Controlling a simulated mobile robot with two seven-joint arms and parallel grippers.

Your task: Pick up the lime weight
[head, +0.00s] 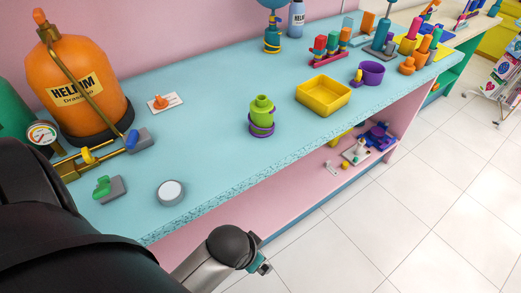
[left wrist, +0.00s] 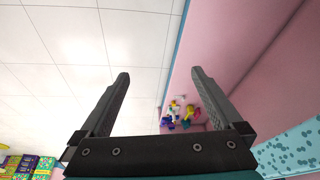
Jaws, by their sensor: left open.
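The lime weight (head: 261,106) stands upright on the blue bench top (head: 215,145), near its front edge, with purple around its lower part. My left gripper (head: 263,268) is in front of and below the bench edge in the head view, well apart from the weight; only a small part shows past my wrist. In the left wrist view my left gripper (left wrist: 160,73) is open, with nothing between its fingers. The lime weight does not show in that view. My right gripper is in neither view.
A yellow tray (head: 323,108) and a purple cup (head: 371,73) stand right of the weight. An orange helium tank (head: 82,85), a white-topped disc (head: 171,191) and a green-handled piece (head: 103,188) are at left. Small items lie on the pink lower shelf (head: 300,185).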

